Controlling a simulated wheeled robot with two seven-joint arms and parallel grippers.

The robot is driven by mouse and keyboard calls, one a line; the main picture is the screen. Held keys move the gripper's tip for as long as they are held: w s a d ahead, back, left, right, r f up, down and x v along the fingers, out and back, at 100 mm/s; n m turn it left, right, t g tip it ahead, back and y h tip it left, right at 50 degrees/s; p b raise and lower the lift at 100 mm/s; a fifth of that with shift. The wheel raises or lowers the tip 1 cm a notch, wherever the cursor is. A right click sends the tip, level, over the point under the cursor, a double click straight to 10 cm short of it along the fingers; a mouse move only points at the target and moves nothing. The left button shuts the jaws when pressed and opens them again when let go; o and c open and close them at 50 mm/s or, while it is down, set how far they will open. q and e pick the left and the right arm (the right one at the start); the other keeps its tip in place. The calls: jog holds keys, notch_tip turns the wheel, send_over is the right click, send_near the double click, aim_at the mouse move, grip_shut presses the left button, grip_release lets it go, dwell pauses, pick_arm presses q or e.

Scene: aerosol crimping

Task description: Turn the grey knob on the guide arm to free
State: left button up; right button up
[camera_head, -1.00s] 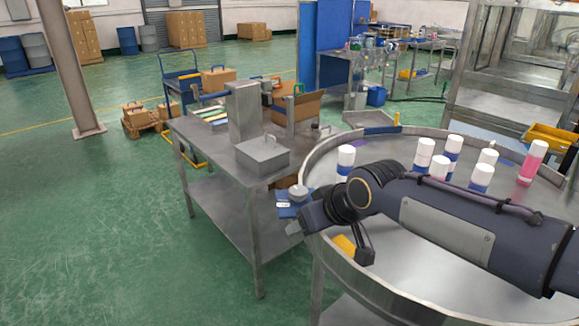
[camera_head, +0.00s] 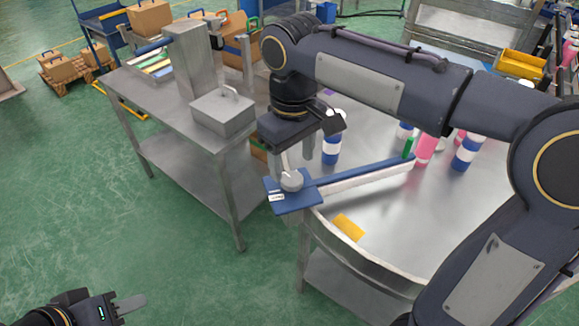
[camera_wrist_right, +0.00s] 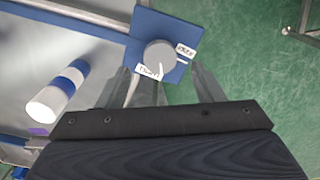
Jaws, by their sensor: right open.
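The round grey knob (camera_head: 291,180) sits on a blue plate (camera_head: 283,203) at the near-left end of the guide arm (camera_head: 365,173), at the round table's rim. In the right wrist view the knob (camera_wrist_right: 160,55) carries a pale line toward the lower label (camera_wrist_right: 149,72); a second label (camera_wrist_right: 186,50) lies to its right. Their lettering is too small to read surely. My right gripper (camera_head: 287,162) points down just above the knob, open, one finger either side and apart from it. My left gripper (camera_head: 132,304) is at the lower left, away from everything; only one finger shows clearly.
The round metal table (camera_head: 385,225) holds several white-and-blue cans (camera_head: 331,145) and pink ones (camera_head: 425,148) beyond the guide arm. A yellow piece (camera_head: 348,227) lies near its rim. A steel bench with a grey box (camera_head: 223,112) stands left. Green floor is clear at lower left.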

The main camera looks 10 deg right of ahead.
aim_at(292, 178)
jog(key=shift+f, duration=2.05)
jog(key=c, duration=1)
